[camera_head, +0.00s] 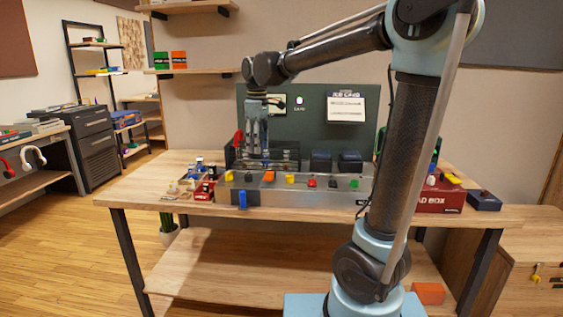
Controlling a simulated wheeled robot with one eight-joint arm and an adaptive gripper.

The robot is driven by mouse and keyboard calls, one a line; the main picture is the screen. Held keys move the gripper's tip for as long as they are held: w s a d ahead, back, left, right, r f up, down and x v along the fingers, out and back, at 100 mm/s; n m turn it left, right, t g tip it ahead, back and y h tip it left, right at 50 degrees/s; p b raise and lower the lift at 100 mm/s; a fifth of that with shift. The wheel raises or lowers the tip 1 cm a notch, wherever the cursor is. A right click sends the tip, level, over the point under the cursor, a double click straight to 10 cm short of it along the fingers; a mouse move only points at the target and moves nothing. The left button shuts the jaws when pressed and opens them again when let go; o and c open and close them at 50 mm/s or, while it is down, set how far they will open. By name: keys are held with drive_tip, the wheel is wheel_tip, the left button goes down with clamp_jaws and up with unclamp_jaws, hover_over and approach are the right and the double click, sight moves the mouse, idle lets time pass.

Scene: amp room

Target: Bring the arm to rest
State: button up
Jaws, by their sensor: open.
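My arm rises from the lower right of the head view, bends at the top and reaches left over the workbench (140,195). My gripper (257,153) points down at the back of the bench, above the metal panel box (270,200) with coloured knobs and in front of the dark green board (325,115). It is open, and I see nothing between its fingers. Its fingertips are small here, and I cannot tell whether they touch anything.
A red tray (203,190) with small parts is left of the panel. A red box (440,197) and a dark blue box (484,201) stand at the right. Wall shelves (195,71) hang behind.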

drive_tip(key=s+d+f+m, duration=0.3)
drive_tip(key=s+d, duration=0.2)
drive_tip(key=d, duration=0.4)
drive_tip(key=s+d+f+m, duration=0.4)
drive_tip(key=d, duration=0.6)
drive_tip(key=s+d+f+m+t, duration=0.1)
drive_tip(key=s+d+f+m, duration=0.6)
drive_tip(key=s+d+f, duration=0.3)
drive_tip(key=s+f, duration=0.3)
drive_tip(key=f, duration=0.1)
drive_tip(key=shift+s+d+f+t, duration=0.15)
drive_tip(key=shift+d+f+t, duration=0.15)
drive_tip(key=shift+t, duration=0.1)
drive_tip(key=shift+w+f, duration=0.2)
drive_tip(key=shift+w, duration=0.25)
